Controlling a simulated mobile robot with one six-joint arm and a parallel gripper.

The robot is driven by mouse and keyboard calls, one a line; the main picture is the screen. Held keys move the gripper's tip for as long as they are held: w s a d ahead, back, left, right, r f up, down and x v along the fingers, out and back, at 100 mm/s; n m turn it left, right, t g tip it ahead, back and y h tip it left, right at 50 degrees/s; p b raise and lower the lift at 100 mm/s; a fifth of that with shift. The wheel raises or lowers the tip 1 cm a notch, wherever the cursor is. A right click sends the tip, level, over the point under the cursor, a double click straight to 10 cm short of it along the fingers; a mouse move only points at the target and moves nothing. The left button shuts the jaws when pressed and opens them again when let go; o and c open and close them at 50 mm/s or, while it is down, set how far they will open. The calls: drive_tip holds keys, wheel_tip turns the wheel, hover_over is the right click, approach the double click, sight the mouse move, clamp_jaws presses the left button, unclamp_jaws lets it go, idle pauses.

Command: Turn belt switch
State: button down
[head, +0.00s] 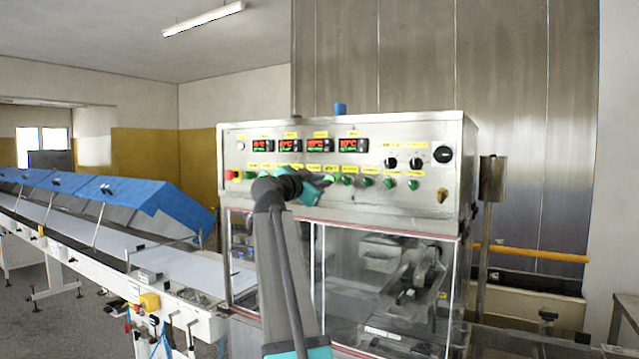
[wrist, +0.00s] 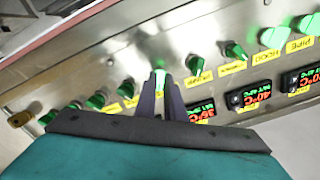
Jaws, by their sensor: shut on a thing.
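The control panel (head: 350,210) of the steel machine carries a row of green rotary switches with yellow labels. My gripper (head: 326,181) is at this row, near its middle. In the wrist view my gripper (wrist: 166,88) has its two dark fingers close together at the panel, shut on a green switch (wrist: 159,75). The fingers and gripper body hide part of that switch and its label, so I cannot read whether it is the belt switch. Neighbouring green switches (wrist: 127,88) and (wrist: 196,66) stand free on either side.
Red-digit displays (head: 320,145) sit above the switches. Black knobs (head: 416,163) and a yellow key-like part (head: 442,195) are at the panel's right. Clear doors (head: 385,280) are below. A conveyor with blue covers (head: 130,200) runs off left.

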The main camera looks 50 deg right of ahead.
drive_tip(key=shift+d+r+n, duration=0.15)
drive_tip(key=shift+d+n, duration=0.15)
drive_tip(key=n+b, duration=0.2)
drive_tip(key=n, duration=0.9)
drive_tip(key=shift+s+b, duration=0.15)
drive_tip(key=shift+b, duration=0.2)
drive_tip(key=shift+n, duration=0.3)
